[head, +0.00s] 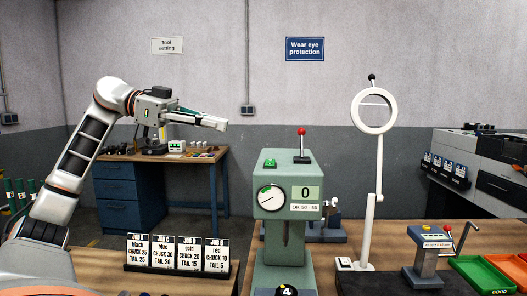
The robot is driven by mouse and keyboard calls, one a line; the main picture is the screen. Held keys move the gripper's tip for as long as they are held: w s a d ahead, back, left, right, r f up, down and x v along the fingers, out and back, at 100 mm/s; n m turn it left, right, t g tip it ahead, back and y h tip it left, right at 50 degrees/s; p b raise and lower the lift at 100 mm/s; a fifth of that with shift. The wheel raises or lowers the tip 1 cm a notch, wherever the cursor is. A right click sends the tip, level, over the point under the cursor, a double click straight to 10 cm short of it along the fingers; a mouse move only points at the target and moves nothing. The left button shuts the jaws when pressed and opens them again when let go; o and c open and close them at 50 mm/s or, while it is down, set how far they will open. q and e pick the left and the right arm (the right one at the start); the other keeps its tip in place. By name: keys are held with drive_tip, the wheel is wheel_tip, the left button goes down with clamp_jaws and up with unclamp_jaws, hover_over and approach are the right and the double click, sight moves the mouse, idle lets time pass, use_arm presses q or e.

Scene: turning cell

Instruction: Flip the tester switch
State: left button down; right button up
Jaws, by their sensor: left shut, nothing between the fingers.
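The green tester (267,220) stands on the bench at the middle. Its front has a round dial (270,199) and a display (306,193) that reads 0, with an "OK 50 - 55" label below. On its top are a small green switch-like part (270,163) at the left and an upright lever with a red knob (301,132); I cannot tell which is the switch. My left gripper (222,124) is shut and empty. It points right, above and to the left of the tester in the picture, apart from it. My right gripper is out of view.
A job card stand (178,269) is on the bench at left. A ring magnifier (374,127) on a white post stands right of the tester. Further right are a blue-grey device (424,262), a green tray (470,270) and an orange tray (510,264).

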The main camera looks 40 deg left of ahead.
use_arm(q)
drive_tip(key=p, duration=0.4)
hover_over(259, 165)
drive_tip(key=shift+s+f, duration=0.25)
drive_tip(key=shift+f, duration=0.75)
drive_tip(key=f, duration=0.3)
drive_tip(key=shift+w+d+f, duration=0.1)
drive_tip(key=shift+w+f, duration=0.1)
drive_tip(key=shift+w, duration=0.1)
drive_tip(key=shift+f, duration=0.5)
drive_tip(key=shift+f, duration=0.15)
